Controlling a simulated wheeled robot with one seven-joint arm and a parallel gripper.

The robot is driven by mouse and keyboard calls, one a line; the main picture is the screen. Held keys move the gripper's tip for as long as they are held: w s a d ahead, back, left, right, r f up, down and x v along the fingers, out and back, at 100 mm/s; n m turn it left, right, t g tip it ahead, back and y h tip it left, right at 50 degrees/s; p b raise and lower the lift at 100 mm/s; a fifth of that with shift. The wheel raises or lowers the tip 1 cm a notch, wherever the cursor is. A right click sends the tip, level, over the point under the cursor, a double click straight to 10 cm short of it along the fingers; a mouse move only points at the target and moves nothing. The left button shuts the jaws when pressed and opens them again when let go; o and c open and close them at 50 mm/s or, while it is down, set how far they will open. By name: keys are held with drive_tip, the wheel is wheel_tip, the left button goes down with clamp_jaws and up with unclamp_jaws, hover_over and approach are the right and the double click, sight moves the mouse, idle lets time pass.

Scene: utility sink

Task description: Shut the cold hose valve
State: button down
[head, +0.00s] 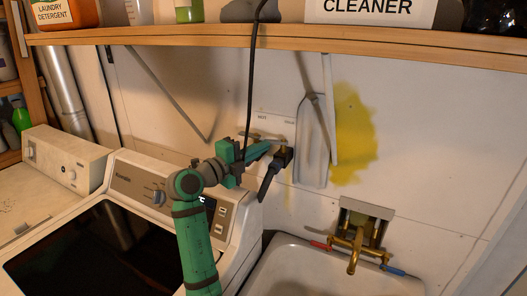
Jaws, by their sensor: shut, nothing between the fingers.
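A white valve plate (272,124) with small labels is on the wall behind the washer. A black hose with an elbow (272,172) hangs from a brass-coloured fitting at the plate's lower right. My gripper (276,145) is shut and empty, in front of the plate and close to this fitting. I cannot tell whether it touches the fitting or a handle. My gripper and wrist hide much of the plate's lower part, and the position of the cold valve's handle cannot be made out.
A washer (132,180) stands below, left of the sink (300,272). The sink's brass faucet (357,245) has red and blue handles. A wooden shelf (200,36) runs above, and a black cord (250,85) hangs past my wrist.

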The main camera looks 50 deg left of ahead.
drive_tip(key=a, duration=0.1)
drive_tip(key=w+a, duration=0.1)
drive_tip(key=a, duration=0.1)
drive_tip(key=shift+a, duration=0.1)
drive_tip(key=shift+w+r, duration=0.1)
idle(0.8)
